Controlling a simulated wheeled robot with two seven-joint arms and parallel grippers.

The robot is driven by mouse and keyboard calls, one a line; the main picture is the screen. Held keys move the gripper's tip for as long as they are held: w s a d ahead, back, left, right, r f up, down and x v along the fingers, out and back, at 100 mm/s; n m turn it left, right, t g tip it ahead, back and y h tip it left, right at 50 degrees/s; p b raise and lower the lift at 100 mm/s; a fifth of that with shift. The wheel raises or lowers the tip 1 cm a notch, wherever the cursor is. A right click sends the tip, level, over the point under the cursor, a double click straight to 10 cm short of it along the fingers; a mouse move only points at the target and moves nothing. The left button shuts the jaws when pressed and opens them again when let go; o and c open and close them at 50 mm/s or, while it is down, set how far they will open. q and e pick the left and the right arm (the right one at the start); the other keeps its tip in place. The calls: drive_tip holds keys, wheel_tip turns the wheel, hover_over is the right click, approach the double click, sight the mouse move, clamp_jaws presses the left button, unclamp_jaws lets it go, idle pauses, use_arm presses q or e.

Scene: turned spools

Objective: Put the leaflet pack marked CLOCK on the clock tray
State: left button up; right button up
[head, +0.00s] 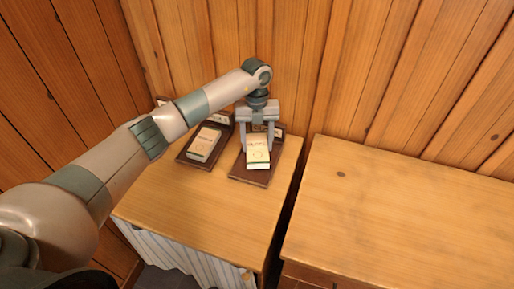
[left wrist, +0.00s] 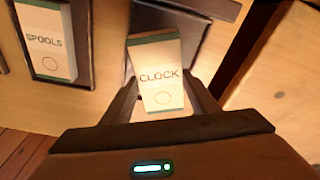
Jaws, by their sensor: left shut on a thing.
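The leaflet pack marked CLOCK (left wrist: 161,77) is cream with a green band and a circle; it also shows in the head view (head: 257,157). My left gripper (head: 258,143) is shut on it, one finger on each side. The pack is at the right-hand dark tray (head: 248,181), which also shows in the left wrist view (left wrist: 205,8). The pack looks slightly turned against the tray. I cannot tell whether it touches the tray floor. The tray's label is mostly hidden behind the gripper. My right gripper is not in view.
A second dark tray (head: 184,160) to the left holds a pack marked SPOOLS (left wrist: 45,42). Both trays stand at the back of a wooden cabinet top (head: 205,205), close to a plank wall. A bare wooden top (head: 400,210) lies to the right across a narrow gap.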

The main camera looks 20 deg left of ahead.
sight(257, 145)
use_arm(q)
drive_tip(key=shift+f, duration=0.1)
drive_tip(key=shift+f+p, duration=0.8)
drive_tip(key=shift+f, duration=1.15)
drive_tip(key=shift+f, duration=0.1)
drive_tip(key=o, duration=1.1)
drive_tip(key=shift+o, duration=0.2)
